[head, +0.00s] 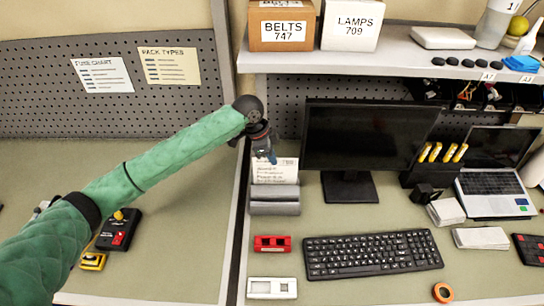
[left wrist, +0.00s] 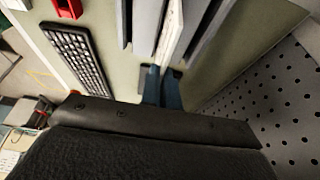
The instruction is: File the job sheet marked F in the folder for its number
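White papers with printed text (head: 275,172) stand upright in a grey holder (head: 274,207) left of the monitor. Their print is too small to read, so I cannot tell which sheet is marked F or any folder number. My left gripper (head: 268,156) is at the top edge of these papers, pointing down. In the left wrist view its blue fingertips (left wrist: 162,86) are close together at the end of a white paper stack (left wrist: 170,32) between grey holder walls (left wrist: 205,35). I cannot tell whether they grip a sheet. My right gripper is not in view.
A monitor (head: 367,138) and keyboard (head: 372,254) stand right of the holder. A red device (head: 272,244) and a white device (head: 271,288) lie in front. A shelf (head: 400,65) with boxes overhangs the bench. A perforated partition (head: 110,88) is at left.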

